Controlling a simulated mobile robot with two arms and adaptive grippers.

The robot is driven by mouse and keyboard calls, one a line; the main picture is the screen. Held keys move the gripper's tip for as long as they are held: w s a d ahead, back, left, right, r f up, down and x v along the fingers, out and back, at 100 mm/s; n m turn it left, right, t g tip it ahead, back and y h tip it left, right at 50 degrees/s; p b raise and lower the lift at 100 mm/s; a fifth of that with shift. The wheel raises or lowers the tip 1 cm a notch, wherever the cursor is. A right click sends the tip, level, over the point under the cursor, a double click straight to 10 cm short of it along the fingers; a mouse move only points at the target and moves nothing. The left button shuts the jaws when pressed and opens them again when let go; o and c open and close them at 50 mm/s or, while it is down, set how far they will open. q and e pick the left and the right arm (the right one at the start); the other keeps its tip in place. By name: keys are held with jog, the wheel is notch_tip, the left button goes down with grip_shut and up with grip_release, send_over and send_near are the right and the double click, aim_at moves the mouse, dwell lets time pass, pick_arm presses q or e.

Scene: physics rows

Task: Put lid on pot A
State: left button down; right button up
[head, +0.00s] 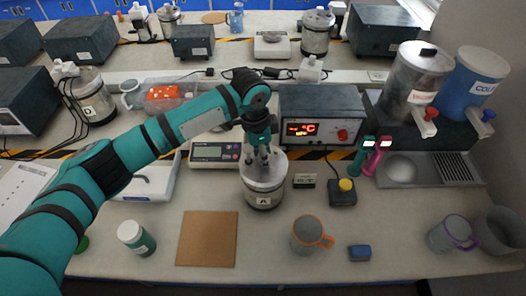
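Pot A (262,197) is a silvery cylinder with a label "A", upright on the bench near the middle of the head view. My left gripper (263,158) points down directly over its mouth, with dark fingers at the pot's top. A pale, shiny round surface (272,176) shows under the fingers. It looks like the lid, but I cannot tell whether it is seated or held just above the rim. The fingers hide its centre, so their grip on a knob is unclear. My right gripper is not in view.
A digital scale (215,152) stands close left of the pot, and a heater box with a red display (320,115) stands behind. A brown mat (207,238), an orange-handled mug (308,235) and a white-capped jar (136,238) are in front. A yellow-button box (343,192) is to the right.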

pick_arm(q)
jog(key=shift+f, duration=0.3)
dwell(0.7)
jog(key=c, duration=0.9)
grip_release()
jog(key=shift+c, duration=0.2)
jog(key=shift+r+p, duration=0.1)
jog(key=shift+p, duration=0.3)
jog(key=shift+r+p, duration=3.95)
jog(key=shift+p, duration=0.1)
jog(key=shift+s+f, duration=0.1)
jog(key=shift+f, duration=0.05)
